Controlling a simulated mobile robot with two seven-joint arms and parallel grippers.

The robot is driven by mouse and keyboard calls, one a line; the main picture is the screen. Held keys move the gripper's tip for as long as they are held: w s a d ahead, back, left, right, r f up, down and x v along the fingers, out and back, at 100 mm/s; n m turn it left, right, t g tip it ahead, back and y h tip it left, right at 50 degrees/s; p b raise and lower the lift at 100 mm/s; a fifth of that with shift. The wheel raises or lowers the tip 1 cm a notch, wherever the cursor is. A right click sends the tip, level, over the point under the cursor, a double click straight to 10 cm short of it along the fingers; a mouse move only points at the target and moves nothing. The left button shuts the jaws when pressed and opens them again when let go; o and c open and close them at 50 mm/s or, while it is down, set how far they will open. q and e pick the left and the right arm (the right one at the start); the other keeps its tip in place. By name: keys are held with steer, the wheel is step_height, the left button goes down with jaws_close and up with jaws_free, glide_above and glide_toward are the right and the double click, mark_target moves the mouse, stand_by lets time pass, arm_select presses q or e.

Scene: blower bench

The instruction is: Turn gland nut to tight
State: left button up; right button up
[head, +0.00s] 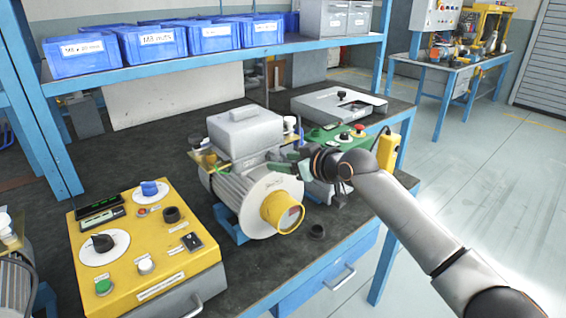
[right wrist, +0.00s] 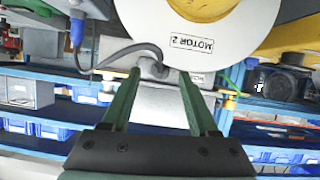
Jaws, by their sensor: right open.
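The motor (head: 240,185) has a grey finned body, a grey box on top and a white disc with a yellow ring at its front. My right gripper (head: 282,163) is at the motor's right side in the head view. In the right wrist view its two green fingers (right wrist: 163,75) are open. A grey cable gland (right wrist: 155,70) with a dark cable (right wrist: 122,50) shows between and just beyond the fingertips. I cannot tell whether the fingers touch its nut. The gland is hidden in the head view. My left gripper is not in view.
A yellow control box (head: 145,245) stands at the left of the dark bench. A green button panel (head: 335,136) stands behind my right arm. Blue bins (head: 153,42) line the shelf above.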

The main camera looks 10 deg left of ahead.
steer(key=shift+w+a+f, duration=0.2)
steer(key=shift+w+a, duration=0.15)
steer(key=shift+a, duration=0.1)
steer(key=shift+c, duration=0.2)
jaws_close()
